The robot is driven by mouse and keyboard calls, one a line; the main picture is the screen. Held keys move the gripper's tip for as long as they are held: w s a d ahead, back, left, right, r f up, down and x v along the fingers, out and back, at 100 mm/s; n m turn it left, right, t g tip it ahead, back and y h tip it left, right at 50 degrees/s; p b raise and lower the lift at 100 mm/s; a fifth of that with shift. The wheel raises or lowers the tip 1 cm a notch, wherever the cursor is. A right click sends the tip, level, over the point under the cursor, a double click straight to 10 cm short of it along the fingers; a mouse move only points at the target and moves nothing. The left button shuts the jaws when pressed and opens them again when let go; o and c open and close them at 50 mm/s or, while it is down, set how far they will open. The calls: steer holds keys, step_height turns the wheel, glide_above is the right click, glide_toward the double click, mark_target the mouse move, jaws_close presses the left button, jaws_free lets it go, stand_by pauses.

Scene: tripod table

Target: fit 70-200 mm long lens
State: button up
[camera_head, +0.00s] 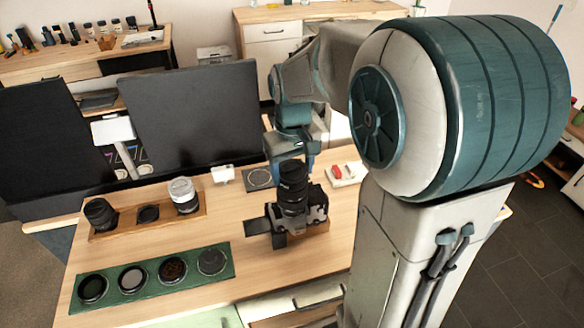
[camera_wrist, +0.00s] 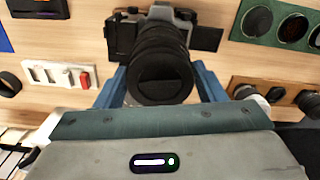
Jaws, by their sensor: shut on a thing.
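The long black lens (camera_head: 292,187) stands upright over the front of the dark camera body (camera_head: 315,211), which lies face up on a small wooden block (camera_head: 300,235). In the wrist view the lens (camera_wrist: 160,72) points toward me, with the camera body (camera_wrist: 125,36) behind it. My gripper (camera_head: 292,166) is shut on the lens near its upper end; its blue fingers show on both sides of the barrel in the wrist view (camera_wrist: 160,88). The lens base meets or nearly meets the body; I cannot tell whether it is locked.
A wooden tray (camera_head: 125,227) holds a black lens (camera_head: 101,214), a black cap-like piece and a white lens (camera_head: 184,195). A green mat (camera_head: 150,285) holds several round filters. A dark square pad (camera_head: 259,179) and a white tray (camera_head: 352,176) with a red piece lie behind the camera.

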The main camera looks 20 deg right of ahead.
steer(key=shift+s+f+m, duration=0.1)
steer(key=shift+f+m, duration=0.1)
steer(key=shift+m, duration=0.9)
steer(key=o, duration=1.4)
steer(key=shift+c, duration=0.2)
steer(key=shift+r, duration=0.1)
steer(key=shift+r, duration=0.1)
steer(key=shift+r+p, duration=2.8)
steer(key=shift+r, duration=0.7)
